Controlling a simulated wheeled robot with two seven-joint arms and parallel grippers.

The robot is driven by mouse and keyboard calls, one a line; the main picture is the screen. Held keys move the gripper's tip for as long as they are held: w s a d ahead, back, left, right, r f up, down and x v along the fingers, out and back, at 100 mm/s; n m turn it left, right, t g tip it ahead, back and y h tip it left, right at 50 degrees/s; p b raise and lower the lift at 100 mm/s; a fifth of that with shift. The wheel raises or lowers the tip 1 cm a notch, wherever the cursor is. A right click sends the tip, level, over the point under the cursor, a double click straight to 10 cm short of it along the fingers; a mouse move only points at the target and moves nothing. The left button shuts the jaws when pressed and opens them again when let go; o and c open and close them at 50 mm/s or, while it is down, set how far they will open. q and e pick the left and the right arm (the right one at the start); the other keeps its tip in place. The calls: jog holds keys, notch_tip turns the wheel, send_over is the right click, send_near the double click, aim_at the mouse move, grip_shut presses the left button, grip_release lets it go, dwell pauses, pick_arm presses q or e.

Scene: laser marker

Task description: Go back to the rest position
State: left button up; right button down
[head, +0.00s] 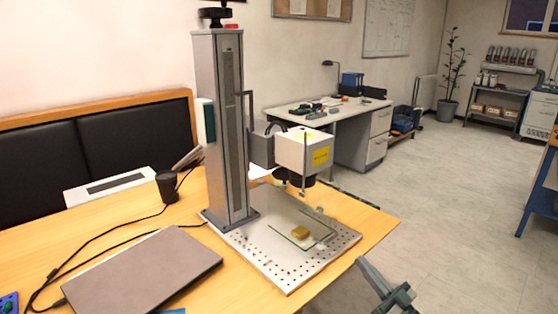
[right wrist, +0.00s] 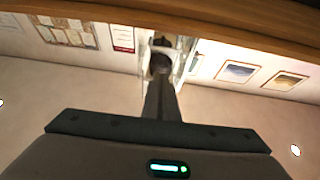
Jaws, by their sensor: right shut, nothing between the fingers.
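The laser marker has a tall grey column (head: 225,130) and a white head with a yellow label (head: 303,150). Its perforated base plate (head: 278,275) stands on the wooden table. A small yellow block (head: 300,232) lies on a clear sheet on that plate, below the head. My right gripper (head: 364,266) is low at the right, beside the table's right side and apart from the block. In the right wrist view its fingers (right wrist: 161,62) are together, with nothing held. My left gripper is not in view.
A closed grey laptop (head: 145,270) lies at the table's front left, with black cables and a black cup (head: 167,186) behind it. The wooden table (head: 370,225) ends close to my right gripper. The floor (head: 450,200) to the right is open. A second desk (head: 345,108) stands behind.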

jog(key=s+a+f+m+g+h+p, duration=0.1)
jog(key=s+f+m+g+h, duration=0.2)
jog(key=f, duration=0.7)
jog(key=s+a+f+h+p, duration=0.1)
jog(key=s+f+h, duration=0.35)
jog(key=f, duration=0.45)
jog(key=s+a+f+m+g+h+p, duration=0.1)
jog(key=s+f+m+g+h, duration=0.3)
jog(key=f, duration=0.6)
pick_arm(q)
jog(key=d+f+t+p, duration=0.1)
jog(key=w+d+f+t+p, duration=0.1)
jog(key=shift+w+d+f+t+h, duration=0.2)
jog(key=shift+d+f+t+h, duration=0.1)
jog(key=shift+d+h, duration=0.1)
pick_arm(e)
jog(key=s+a+f+g, duration=0.2)
jog(key=s+f, duration=0.4)
jog(key=s, duration=0.4)
jog(key=s+a+f+n+g, duration=0.1)
jog(key=s+a+f+g, duration=0.1)
jog(key=s+f, duration=0.4)
jog(key=s+a+f+n+g, duration=0.1)
jog(key=s+f, duration=0.5)
jog(key=s, duration=0.9)
jog(key=shift+a+g+h, duration=0.45)
jog(key=shift+a+g, duration=0.35)
jog(key=shift+g, duration=0.2)
